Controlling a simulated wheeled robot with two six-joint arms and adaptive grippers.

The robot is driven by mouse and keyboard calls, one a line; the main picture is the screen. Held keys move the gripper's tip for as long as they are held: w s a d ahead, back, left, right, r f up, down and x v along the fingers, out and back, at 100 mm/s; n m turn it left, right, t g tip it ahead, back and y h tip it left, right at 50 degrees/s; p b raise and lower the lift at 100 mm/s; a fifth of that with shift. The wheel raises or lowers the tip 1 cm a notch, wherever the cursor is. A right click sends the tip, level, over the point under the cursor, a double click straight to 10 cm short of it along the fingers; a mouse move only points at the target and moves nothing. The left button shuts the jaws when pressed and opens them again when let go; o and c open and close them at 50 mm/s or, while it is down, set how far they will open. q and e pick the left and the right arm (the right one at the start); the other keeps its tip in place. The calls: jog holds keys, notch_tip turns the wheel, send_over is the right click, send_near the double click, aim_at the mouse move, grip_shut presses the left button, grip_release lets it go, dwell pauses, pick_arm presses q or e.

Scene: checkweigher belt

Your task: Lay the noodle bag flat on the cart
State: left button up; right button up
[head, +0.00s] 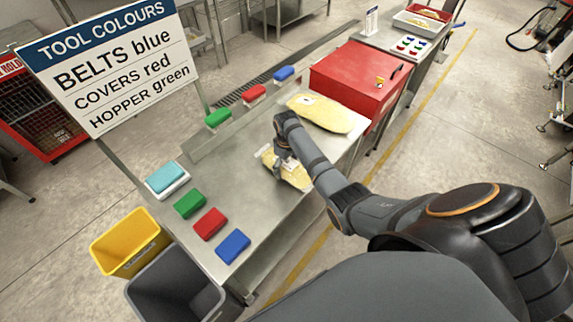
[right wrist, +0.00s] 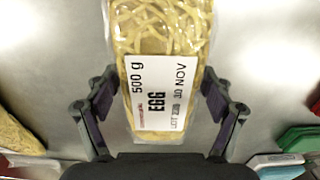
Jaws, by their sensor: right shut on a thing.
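The noodle bag (head: 297,179), clear with yellow noodles and a white label reading "500 g EGG", is at my right gripper (head: 284,163) over the steel worktop (head: 260,205). In the right wrist view, the bag (right wrist: 165,30) lies between the two fingers of the gripper (right wrist: 160,92), which is shut on it. My arm hides part of the bag in the head view. I cannot tell whether the bag touches the steel below. I cannot tell which steel surface is the cart. My left gripper is out of view.
Blue (head: 234,246), red (head: 210,223) and green (head: 190,203) blocks lie at the worktop's left, beside a cyan block (head: 167,177) on a white one. A red cover box (head: 350,75) stands behind. Yellow (head: 130,243) and grey (head: 175,290) bins stand at the near left.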

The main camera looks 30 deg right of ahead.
jog(key=o, duration=1.7)
notch_tip(320, 180, up, 13)
jog(key=shift+r, duration=0.1)
